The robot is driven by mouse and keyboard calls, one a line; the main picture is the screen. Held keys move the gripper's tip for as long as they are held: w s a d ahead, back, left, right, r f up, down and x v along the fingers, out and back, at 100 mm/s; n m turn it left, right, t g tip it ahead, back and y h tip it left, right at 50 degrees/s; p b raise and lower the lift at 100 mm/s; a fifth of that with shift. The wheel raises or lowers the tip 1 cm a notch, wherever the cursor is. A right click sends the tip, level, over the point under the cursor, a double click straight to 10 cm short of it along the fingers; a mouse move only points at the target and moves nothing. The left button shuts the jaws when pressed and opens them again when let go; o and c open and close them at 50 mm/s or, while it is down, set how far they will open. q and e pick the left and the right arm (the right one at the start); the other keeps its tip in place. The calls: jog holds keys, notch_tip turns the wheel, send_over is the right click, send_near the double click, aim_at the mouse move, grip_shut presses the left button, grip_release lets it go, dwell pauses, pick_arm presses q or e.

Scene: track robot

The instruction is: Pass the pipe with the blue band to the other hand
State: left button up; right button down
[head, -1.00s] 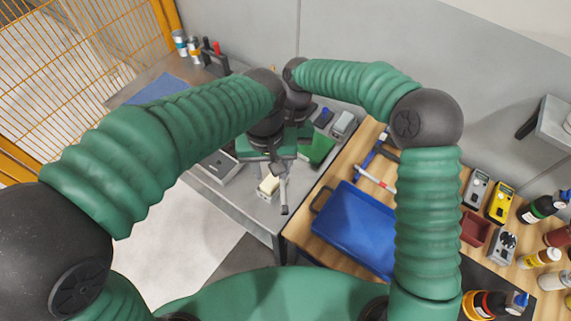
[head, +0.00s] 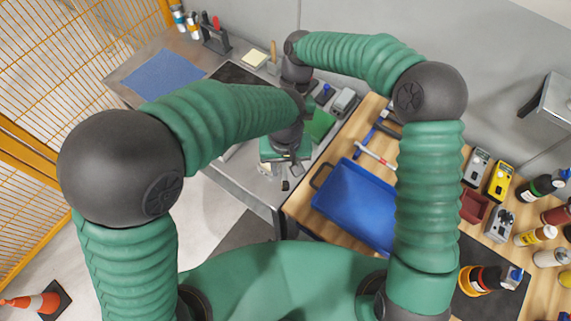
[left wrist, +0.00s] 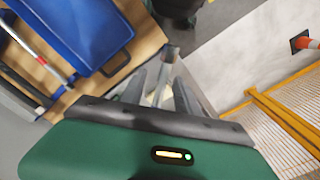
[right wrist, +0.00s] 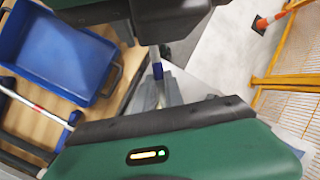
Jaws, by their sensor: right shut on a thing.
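The grey pipe with the blue band (right wrist: 158,70) shows in the right wrist view, running up from between the fingers of my right gripper (right wrist: 160,94). That gripper is shut on it. In the left wrist view a grey pipe end (left wrist: 172,53) stands beyond and between the spread fingers of my left gripper (left wrist: 160,92); I cannot tell whether they touch it. My left gripper (head: 290,166) also shows in the head view, close to the right one, at the grey table's front edge. My left arm and hand hide most of the right gripper and the pipe there.
A blue tray (head: 355,205) lies on the wooden bench to the right, with a red-and-white tool (head: 375,157) behind it. The grey table (head: 255,195) holds a blue mat (head: 162,75).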

pick_arm(q)
jog(key=shift+a, duration=0.1)
jog(key=shift+c, duration=0.5)
pick_arm(e)
jog(key=shift+a, duration=0.1)
pick_arm(q)
jog(key=shift+a, duration=0.1)
jog(key=c, duration=0.7)
pick_arm(e)
jog(key=shift+a, duration=0.15)
pick_arm(q)
grip_shut()
jog(key=shift+d, duration=0.2)
jog(key=shift+d+r, duration=0.1)
jog(key=shift+d, duration=0.05)
pick_arm(e)
jog(key=shift+a, duration=0.15)
jog(key=c, duration=1.3)
grip_release()
jog(key=shift+c, duration=0.2)
pick_arm(q)
jog(key=shift+a, duration=0.2)
pick_arm(e)
jog(key=shift+d, duration=0.2)
